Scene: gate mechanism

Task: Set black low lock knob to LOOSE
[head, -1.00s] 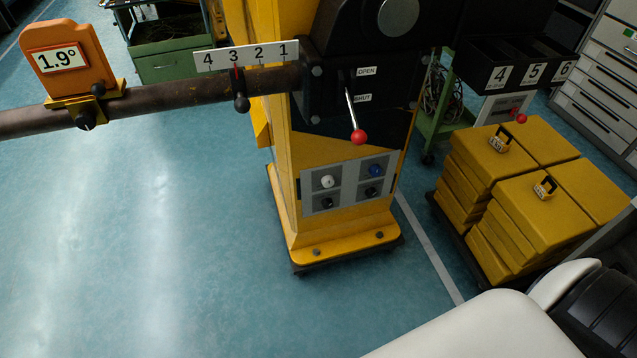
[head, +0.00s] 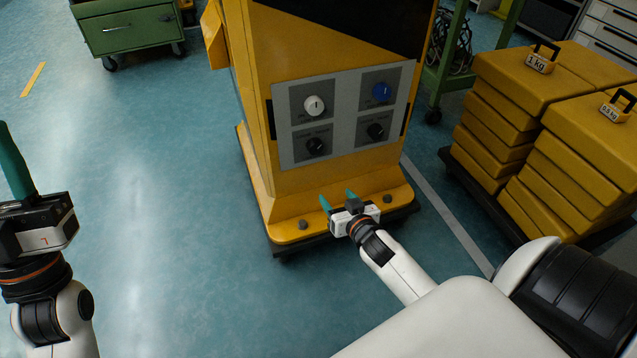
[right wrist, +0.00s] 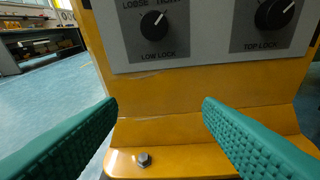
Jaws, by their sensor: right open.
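The black low lock knob (head: 316,146) is at the lower left of the grey panel on the yellow pedestal. In the right wrist view the knob (right wrist: 154,26) sits above the LOW LOCK label. Its white pointer slants up and right, toward the partly cut-off word on the right, away from LOOSE. My right gripper (head: 337,197) is open and empty, in front of the pedestal and below the panel. Its green fingers (right wrist: 158,105) are apart, below the knob and not touching it. My left gripper (head: 8,140) is at the left edge; only one green finger shows clearly.
The black top lock knob (head: 376,131), a white knob (head: 314,105) and a blue knob (head: 381,93) share the panel. Yellow weight boxes (head: 510,85) stand at right. A green cabinet (head: 130,30) is at the back left. The floor left of the pedestal is clear.

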